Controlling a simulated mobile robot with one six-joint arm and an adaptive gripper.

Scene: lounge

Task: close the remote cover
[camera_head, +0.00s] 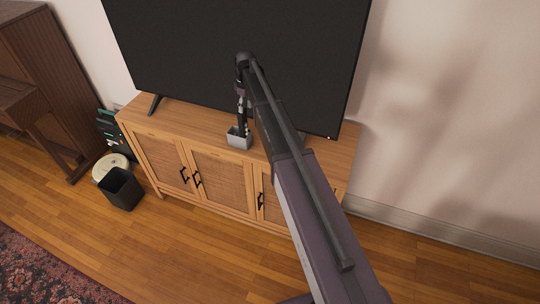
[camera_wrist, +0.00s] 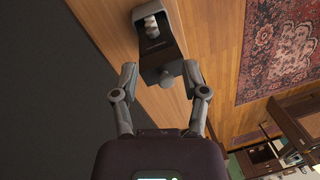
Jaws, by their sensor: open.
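The remote (camera_wrist: 153,42) is a dark grey case in the wrist view, with an opening at its top end showing pale rounded pieces that look like batteries. A dark flap that looks like its cover (camera_wrist: 163,66) extends from it toward my gripper and bears a small round knob. My gripper (camera_wrist: 161,74) is open, with one fingertip on each side of the flap; I cannot tell whether they touch it. In the head view the remote appears as a small grey box-like shape (camera_head: 239,141) on the cabinet, with my gripper (camera_head: 242,126) just above, partly covering it.
The wooden cabinet (camera_head: 155,121) bears a large dark television (camera_head: 190,45) close behind the remote. A black bin (camera_head: 122,190) and a round pale device (camera_head: 109,166) stand on the floor at left.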

